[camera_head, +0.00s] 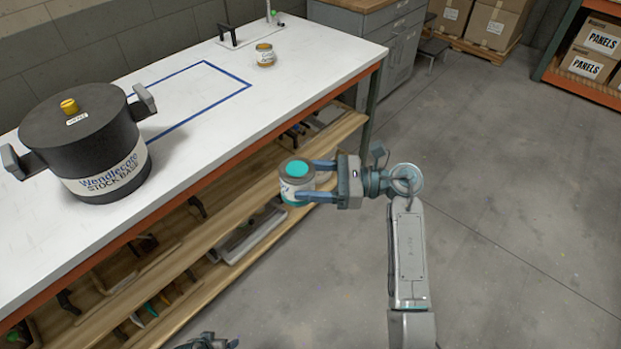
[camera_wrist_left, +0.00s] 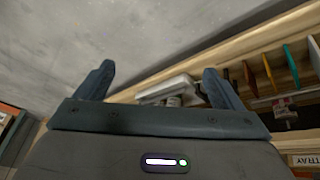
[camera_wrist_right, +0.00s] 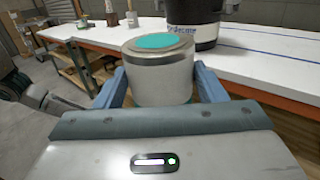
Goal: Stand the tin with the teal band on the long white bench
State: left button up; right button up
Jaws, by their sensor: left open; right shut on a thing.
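The tin with the teal band (camera_head: 297,183) is upright in my right gripper (camera_head: 318,181), with a teal disc on its lid and a teal band low on its side. It is held in the air in front of the bench edge, not over the top. In the right wrist view the tin (camera_wrist_right: 160,75) sits between the two fingers. The long white bench (camera_head: 205,125) runs from the lower left to the upper middle. My left gripper (camera_wrist_left: 155,85) is open and empty, facing the lower shelves; only a bit of it shows at the bottom of the head view.
A big dark pot (camera_head: 85,140) labelled stock base stands on the bench's left part. A small tin with an amber band (camera_head: 265,55) stands near the far end, by a blue taped outline (camera_head: 190,119). Wooden shelves (camera_head: 225,205) lie below the bench. The bench's front middle is clear.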

pick_arm(q)
jog(key=s+f+g, duration=0.1)
jog(key=s+f, duration=0.2)
jog(key=s, duration=0.5)
jog(key=s+a+f+g+y, duration=0.1)
jog(key=s+f, duration=0.3)
jog(key=s, duration=0.5)
jog(key=s+f+g+y, duration=0.1)
jog(key=s+f, duration=0.3)
jog(key=s, duration=0.5)
jog(key=shift+s+a+m+g, duration=0.15)
jog(key=shift+a+m+g, duration=0.1)
jog(key=shift+m+g, duration=0.05)
